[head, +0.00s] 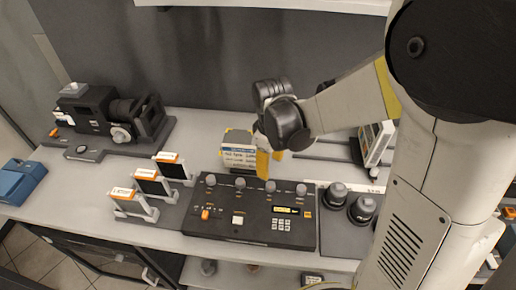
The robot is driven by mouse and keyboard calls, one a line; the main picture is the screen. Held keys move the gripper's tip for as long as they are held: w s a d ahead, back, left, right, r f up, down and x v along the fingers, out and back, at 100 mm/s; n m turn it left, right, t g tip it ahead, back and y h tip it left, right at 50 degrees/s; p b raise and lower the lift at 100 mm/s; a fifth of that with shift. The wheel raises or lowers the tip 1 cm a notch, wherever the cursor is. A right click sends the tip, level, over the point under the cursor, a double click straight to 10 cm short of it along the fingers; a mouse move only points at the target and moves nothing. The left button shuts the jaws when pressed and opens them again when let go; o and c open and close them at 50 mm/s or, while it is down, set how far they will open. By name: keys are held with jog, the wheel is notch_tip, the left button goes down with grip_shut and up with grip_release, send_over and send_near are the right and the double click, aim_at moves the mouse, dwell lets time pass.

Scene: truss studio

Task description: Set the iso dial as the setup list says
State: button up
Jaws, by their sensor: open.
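A black camera (100,108) with a large lens stands at the back left of the bench. A black console (262,232) with several grey knobs along its back edge lies at the middle front. I cannot tell which dial is the iso dial, as the markings are too small to read. My gripper (269,161), with yellow fingertips, is open and appears empty above the console's back edge, between the card and the knobs.
Several small white stands with orange-topped cards (150,180) stand left of the console. Dark round lenses (336,195) stand right of it. A blue box (18,181) sits at the far left. My arm hides much of the bench's right side.

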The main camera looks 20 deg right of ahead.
aim_at(270, 184)
jog(key=f+b, duration=0.1)
jog(key=f, duration=0.2)
jog(key=f+b, duration=0.1)
jog(key=f, duration=0.3)
jog(key=f+b, duration=0.1)
jog(key=f, duration=0.3)
jog(key=shift+w+d+f, duration=0.1)
jog(key=shift+w+d, duration=0.1)
jog(key=shift+w, duration=0.05)
grip_shut()
